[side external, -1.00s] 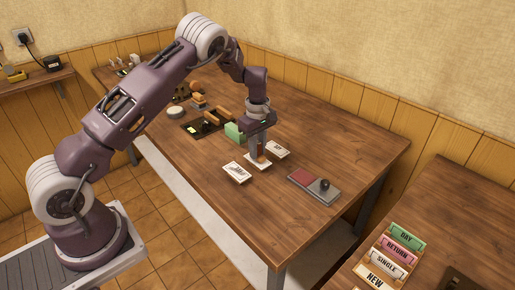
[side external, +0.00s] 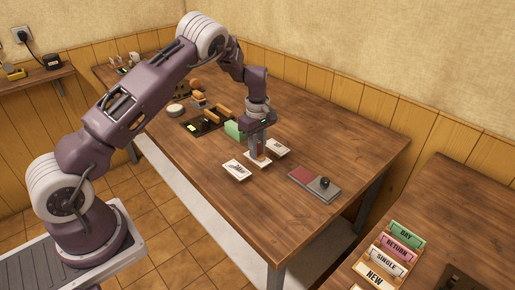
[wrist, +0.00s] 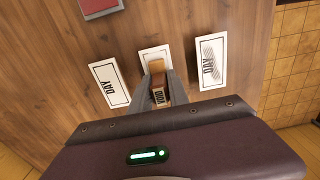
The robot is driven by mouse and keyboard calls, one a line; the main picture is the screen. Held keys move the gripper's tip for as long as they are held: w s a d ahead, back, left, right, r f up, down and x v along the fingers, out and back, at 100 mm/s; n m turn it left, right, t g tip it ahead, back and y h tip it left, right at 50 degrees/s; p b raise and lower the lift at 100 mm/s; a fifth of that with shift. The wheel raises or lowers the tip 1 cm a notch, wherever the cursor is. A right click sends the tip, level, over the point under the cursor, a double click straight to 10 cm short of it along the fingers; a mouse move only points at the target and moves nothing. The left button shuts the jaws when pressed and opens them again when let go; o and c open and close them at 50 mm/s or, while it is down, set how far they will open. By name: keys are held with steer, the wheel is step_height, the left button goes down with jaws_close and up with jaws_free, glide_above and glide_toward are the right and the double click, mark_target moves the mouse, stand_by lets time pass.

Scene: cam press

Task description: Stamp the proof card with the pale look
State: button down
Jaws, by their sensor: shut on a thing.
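My gripper (wrist: 157,90) is shut on a wooden stamp (wrist: 157,68) with a printed label on its side. It is over the middle card (wrist: 146,52), a white card with a thin border; the stamp hides part of its face. In the side view my gripper (side external: 258,152) stands upright at this card (side external: 250,159); I cannot tell whether the stamp touches it. One card (wrist: 101,72) beside it reads DAY in clear print. The other card (wrist: 219,50) reads DAY with a grey smear. The red ink pad (side external: 306,176) lies open to the right.
A grey plate with a black knob (side external: 324,184) adjoins the pad. A rack of labelled cards (side external: 390,255) stands on the other table. The near tabletop is clear.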

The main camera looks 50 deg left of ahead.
steer(key=shift+r, duration=3.45)
